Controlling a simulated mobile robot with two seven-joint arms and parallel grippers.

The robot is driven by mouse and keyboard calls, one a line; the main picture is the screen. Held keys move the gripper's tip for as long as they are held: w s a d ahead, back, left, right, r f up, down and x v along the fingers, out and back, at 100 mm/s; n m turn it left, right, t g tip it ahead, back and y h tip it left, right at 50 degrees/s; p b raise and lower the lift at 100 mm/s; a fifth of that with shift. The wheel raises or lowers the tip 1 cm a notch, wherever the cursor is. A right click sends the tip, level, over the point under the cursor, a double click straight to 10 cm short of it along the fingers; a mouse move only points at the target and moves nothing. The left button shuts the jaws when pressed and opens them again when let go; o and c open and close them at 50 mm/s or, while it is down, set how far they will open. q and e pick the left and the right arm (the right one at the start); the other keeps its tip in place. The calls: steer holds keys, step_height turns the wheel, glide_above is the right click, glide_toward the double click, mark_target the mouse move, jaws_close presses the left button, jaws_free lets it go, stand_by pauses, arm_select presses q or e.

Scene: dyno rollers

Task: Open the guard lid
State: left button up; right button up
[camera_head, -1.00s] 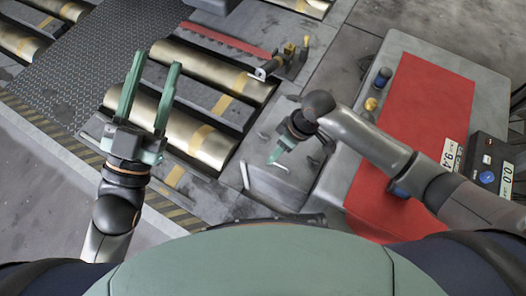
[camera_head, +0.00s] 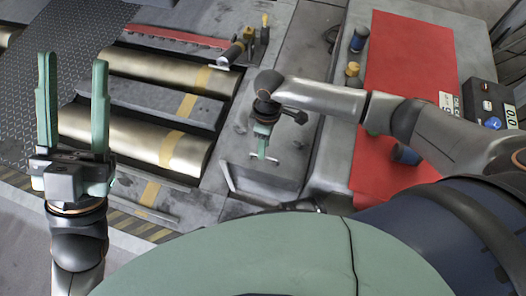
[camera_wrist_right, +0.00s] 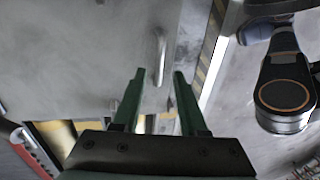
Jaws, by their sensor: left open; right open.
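The guard lid (camera_head: 265,182) is a grey metal panel right of the rollers, lying flat and closed as far as I can tell. Its small pale bar handle is partly hidden by my right gripper in the head view. My right gripper (camera_head: 262,153) points down over the lid. In the right wrist view, the lid (camera_wrist_right: 75,60) fills the upper left and the upright handle (camera_wrist_right: 160,52) lies just beyond and between the open fingertips (camera_wrist_right: 158,75). Contact cannot be told. My left gripper (camera_head: 73,60) is open and empty, left of the rollers.
Two metal rollers (camera_head: 125,137) with yellow bands lie left of the lid. A lever fixture (camera_head: 240,48) stands behind them.

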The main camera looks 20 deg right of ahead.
steer(key=shift+s+a+f+b, duration=0.15)
steer(key=shift+f+b, duration=0.2)
steer(key=shift+f, duration=0.8)
jaws_close()
stand_by(0.6)
